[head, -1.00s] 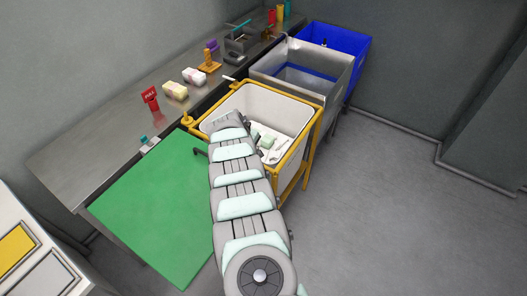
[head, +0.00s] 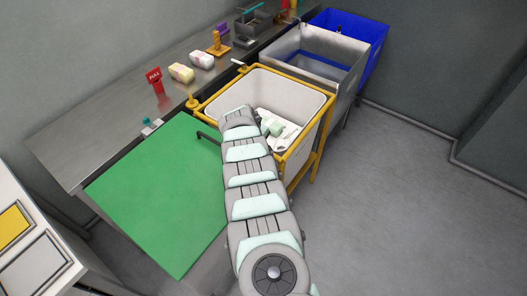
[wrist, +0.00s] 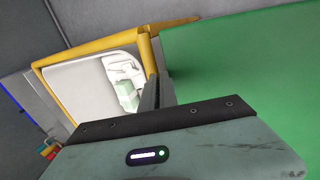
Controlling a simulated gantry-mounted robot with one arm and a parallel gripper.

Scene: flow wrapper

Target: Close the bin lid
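A white bin (head: 303,92) in a yellow frame (head: 326,118) stands open beside the counter, with white and pale green items (head: 272,127) inside. I cannot make out a separate lid on it. In the head view my arm reaches to the bin's near left side, and its last link hides my gripper. In the wrist view the bin's inside (wrist: 78,85) and yellow rim (wrist: 88,50) show at the left. A dark narrow part of my gripper (wrist: 153,90) points at the rim's corner. Its opening cannot be judged, and no held thing shows.
A green mat (head: 155,195) lies left of my arm. A steel counter (head: 105,130) holds a red tag (head: 155,80) and soap-like blocks (head: 181,73). A grey metal bin (head: 318,62) and a blue bin (head: 366,40) stand behind. The floor (head: 410,200) at right is clear.

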